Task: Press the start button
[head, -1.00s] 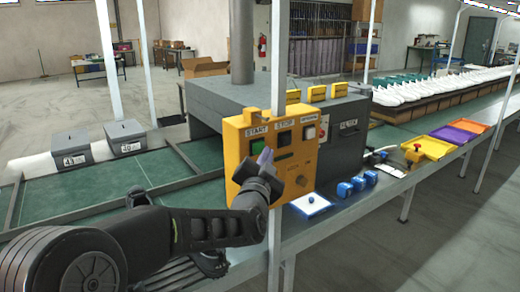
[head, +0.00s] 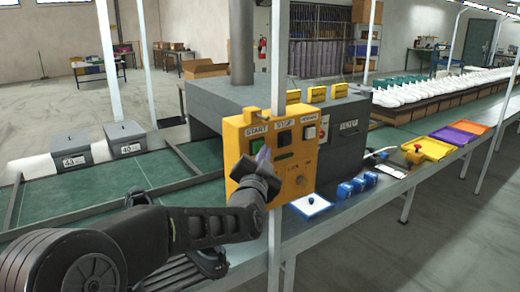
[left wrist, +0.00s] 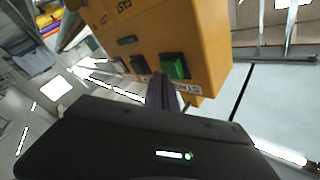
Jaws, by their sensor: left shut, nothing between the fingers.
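A yellow control box (head: 300,150) stands at the belt's near edge, with START and STOP labels and several buttons. The green start button (head: 257,146) is at its upper left, partly covered by my fingertips in the head view. It shows clearly in the left wrist view (left wrist: 174,65). The black stop button (head: 284,138) is to its right. My left gripper (head: 264,157) is shut and empty, its tips just in front of the box by the green button. I cannot tell whether they touch it. My right gripper is not in view.
A pale post (head: 278,70) rises right by the control box. A grey machine housing (head: 225,105) stands behind it. A white pad with a blue knob (head: 310,204) and several blue blocks (head: 345,189) lie right of the box. Grey lidded boxes (head: 126,138) stand at left.

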